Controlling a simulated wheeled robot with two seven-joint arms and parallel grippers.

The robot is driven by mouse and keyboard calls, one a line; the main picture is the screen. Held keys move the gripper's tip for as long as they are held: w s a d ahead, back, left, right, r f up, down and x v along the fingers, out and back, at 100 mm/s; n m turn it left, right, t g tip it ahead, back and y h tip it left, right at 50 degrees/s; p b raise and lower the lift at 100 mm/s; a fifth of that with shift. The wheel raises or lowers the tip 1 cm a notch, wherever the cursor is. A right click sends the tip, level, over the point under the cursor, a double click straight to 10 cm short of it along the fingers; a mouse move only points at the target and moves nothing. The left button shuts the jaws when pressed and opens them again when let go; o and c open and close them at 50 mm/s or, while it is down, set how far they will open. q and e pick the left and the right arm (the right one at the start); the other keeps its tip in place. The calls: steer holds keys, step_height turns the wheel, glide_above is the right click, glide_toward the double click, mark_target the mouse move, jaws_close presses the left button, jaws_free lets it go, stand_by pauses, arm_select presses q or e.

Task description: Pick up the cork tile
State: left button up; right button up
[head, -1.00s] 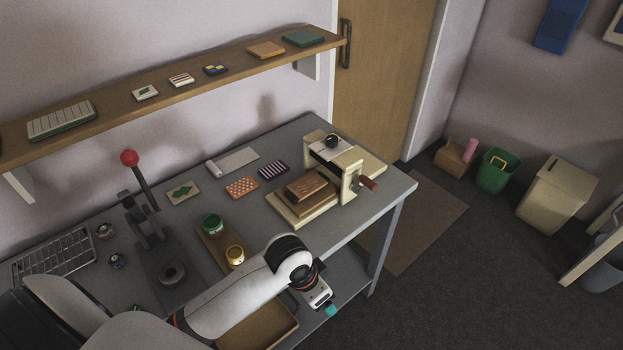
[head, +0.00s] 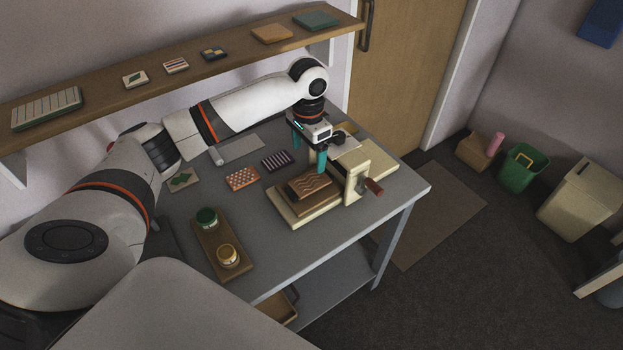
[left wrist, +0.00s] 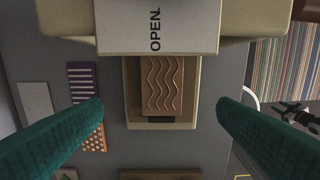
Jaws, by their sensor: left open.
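A brown tile with wavy raised lines (head: 312,186), which looks like the cork tile, lies on the bed of a cream press (head: 291,220). In the left wrist view the wavy tile (left wrist: 162,84) sits in the middle, below a cream plate marked OPEN (left wrist: 157,30), with a dark strip at its lower edge. My left gripper (head: 322,160) is open and empty above the press, pointing down. In the left wrist view its teal fingers (left wrist: 160,108) are wide apart, on either side of the tile and nearer the camera.
A dotted card (head: 242,178) and a purple striped card (head: 277,160) lie left of the press. A wall shelf (head: 190,83) carries several tiles. The press has a side handle (head: 373,187).

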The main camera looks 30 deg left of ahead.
mark_target(310, 182)
arm_select(q)
step_height(310, 182, down, 3)
steer(key=shift+f, duration=0.2)
steer(key=shift+d+f+p, duration=0.15)
steer(key=shift+f+p, duration=0.6)
steer(key=shift+f, duration=1.95)
steer(key=c, duration=1.1)
